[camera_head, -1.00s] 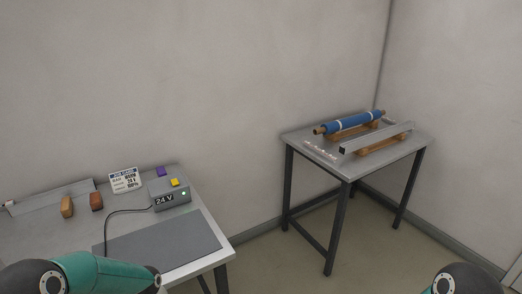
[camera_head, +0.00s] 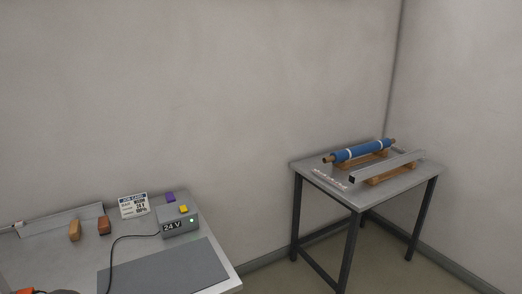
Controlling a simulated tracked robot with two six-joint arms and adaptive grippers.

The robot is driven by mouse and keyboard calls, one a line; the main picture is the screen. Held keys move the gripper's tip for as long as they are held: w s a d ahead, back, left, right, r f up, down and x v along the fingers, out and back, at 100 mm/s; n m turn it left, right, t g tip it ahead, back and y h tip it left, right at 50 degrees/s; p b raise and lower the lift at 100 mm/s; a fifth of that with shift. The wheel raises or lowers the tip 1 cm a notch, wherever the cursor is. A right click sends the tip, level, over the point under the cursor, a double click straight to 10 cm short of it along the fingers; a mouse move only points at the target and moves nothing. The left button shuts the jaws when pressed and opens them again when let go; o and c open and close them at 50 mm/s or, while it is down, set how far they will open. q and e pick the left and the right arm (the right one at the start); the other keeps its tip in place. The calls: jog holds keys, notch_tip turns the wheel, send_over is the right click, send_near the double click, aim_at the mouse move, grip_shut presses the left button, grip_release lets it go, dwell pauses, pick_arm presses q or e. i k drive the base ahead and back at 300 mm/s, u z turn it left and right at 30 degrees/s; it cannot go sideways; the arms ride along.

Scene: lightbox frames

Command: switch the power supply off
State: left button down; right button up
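The power supply (camera_head: 179,221) is a grey box marked 24 V on the left table. A yellow button or switch (camera_head: 183,209) sits on its top, and a small green light (camera_head: 192,220) glows on its front. A black cable runs from its left side toward the table's front. Neither gripper can be made out in the head view. Only a small orange and dark bit shows at the bottom left corner, and I cannot tell what it is.
The left table (camera_head: 221,270) also holds a grey mat (camera_head: 165,272), a job card (camera_head: 133,205), a purple block (camera_head: 170,197) and two brown blocks (camera_head: 104,225). A second table (camera_head: 398,192) at right holds a blue roll (camera_head: 362,151) and a metal channel (camera_head: 388,166). Floor shows between the tables.

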aim_at(184, 208)
jog(key=u, duration=1.1)
jog(key=i, duration=0.15)
jog(key=z, duration=2.55)
jog(key=k, duration=1.6)
jog(key=u, duration=0.95)
jog(key=i, duration=1)
jog(key=z, duration=0.1)
